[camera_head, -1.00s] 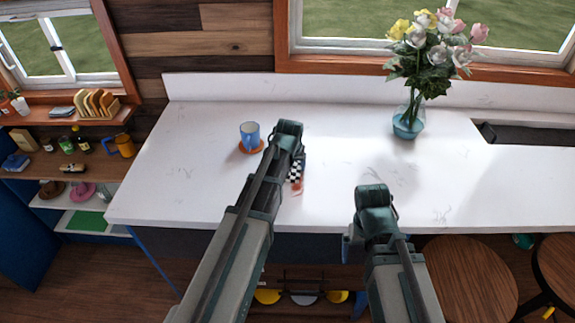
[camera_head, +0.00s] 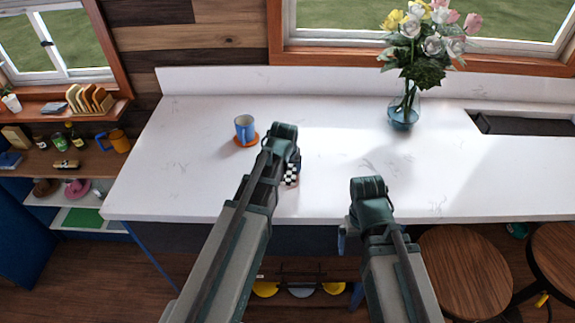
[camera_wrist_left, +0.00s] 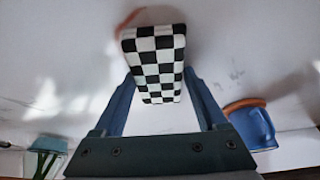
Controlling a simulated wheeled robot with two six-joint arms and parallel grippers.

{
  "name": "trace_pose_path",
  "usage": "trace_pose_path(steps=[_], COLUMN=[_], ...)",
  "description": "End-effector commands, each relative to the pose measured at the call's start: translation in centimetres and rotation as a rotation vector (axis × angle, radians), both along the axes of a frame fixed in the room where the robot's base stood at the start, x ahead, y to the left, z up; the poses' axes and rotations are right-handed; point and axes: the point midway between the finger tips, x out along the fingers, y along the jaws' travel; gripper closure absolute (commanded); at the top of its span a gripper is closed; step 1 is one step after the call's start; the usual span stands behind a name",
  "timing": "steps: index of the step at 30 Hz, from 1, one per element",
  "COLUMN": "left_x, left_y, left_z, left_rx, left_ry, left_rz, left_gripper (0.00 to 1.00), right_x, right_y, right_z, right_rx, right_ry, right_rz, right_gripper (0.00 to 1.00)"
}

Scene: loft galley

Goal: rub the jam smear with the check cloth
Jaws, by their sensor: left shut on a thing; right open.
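The black-and-white check cloth (camera_head: 290,175) is a folded pad at my left gripper (camera_head: 293,161), over the white counter. In the left wrist view the check cloth (camera_wrist_left: 157,62) sits between the two blue fingers, and the gripper is shut on it. The jam smear (camera_wrist_left: 130,18) shows there as a reddish-brown curved streak at the cloth's upper left edge; the rest is hidden behind the cloth. In the head view I cannot make out the smear now. Whether the cloth touches the counter is unclear. My right gripper (camera_head: 343,240) is open and empty at the counter's front edge.
A blue mug (camera_head: 244,128) stands on an orange coaster (camera_head: 237,140), just left of my left gripper. A glass vase (camera_head: 403,118) of flowers stands at the back right. The white counter (camera_head: 180,175) is clear on the left. Wooden stools (camera_head: 468,275) stand in front at the right.

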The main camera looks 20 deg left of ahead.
Motion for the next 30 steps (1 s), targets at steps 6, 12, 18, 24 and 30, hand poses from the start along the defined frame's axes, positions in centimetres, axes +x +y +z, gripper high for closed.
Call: trace_pose_path(steps=[6,12,18,24,30], left_x=[-2.1,-3.7,-4.0,-4.4,-6.0], left_y=[-0.5,-0.9,-1.1,-1.2,-1.6], left_z=[-0.1,0.0,0.0,0.0,-0.1], left_rx=[-0.003,-0.003,-0.002,-0.001,-0.002], left_ry=[0.011,0.011,0.009,0.007,0.007], left_rz=[0.001,0.001,0.001,0.000,-0.001], left_gripper=[0.70,0.71,0.71,0.71,0.71], right_x=[0.0,0.0,0.0,0.0,0.0], right_y=[0.0,0.0,0.0,0.0,0.0], right_z=[0.0,0.1,0.1,0.1,0.0], right_rx=[0.000,0.000,0.000,0.000,0.000], right_ry=[0.000,0.000,0.000,0.000,0.000], right_rz=[0.000,0.000,0.000,0.000,0.000], right_gripper=[0.00,0.00,0.00,0.00,0.00])
